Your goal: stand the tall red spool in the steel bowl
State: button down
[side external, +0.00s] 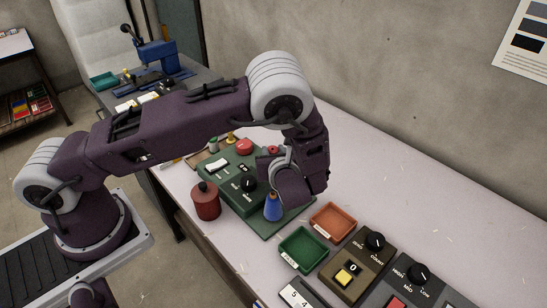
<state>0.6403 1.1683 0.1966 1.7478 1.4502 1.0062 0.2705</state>
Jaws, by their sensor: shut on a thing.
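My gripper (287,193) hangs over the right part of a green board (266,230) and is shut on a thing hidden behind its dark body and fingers. A dark red, round-sided container with a small knob (206,203) stands at the board's left edge, apart from my gripper. A small red patch (272,150) shows just behind my wrist; I cannot tell whether it is the tall red spool. I cannot make out the steel bowl; a pale curved edge (273,171) beside my wrist may be part of it or of my gripper.
A blue cone-shaped thing (273,208) stands close below my gripper. A red round piece (244,147) and a black knob (248,184) sit on the board. Green (303,249) and orange (333,222) trays and control boxes (358,262) lie to the right.

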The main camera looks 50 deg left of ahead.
jog(key=shift+f, duration=0.8)
jog(key=shift+f, duration=0.1)
jog(key=c, duration=1.1)
grip_release()
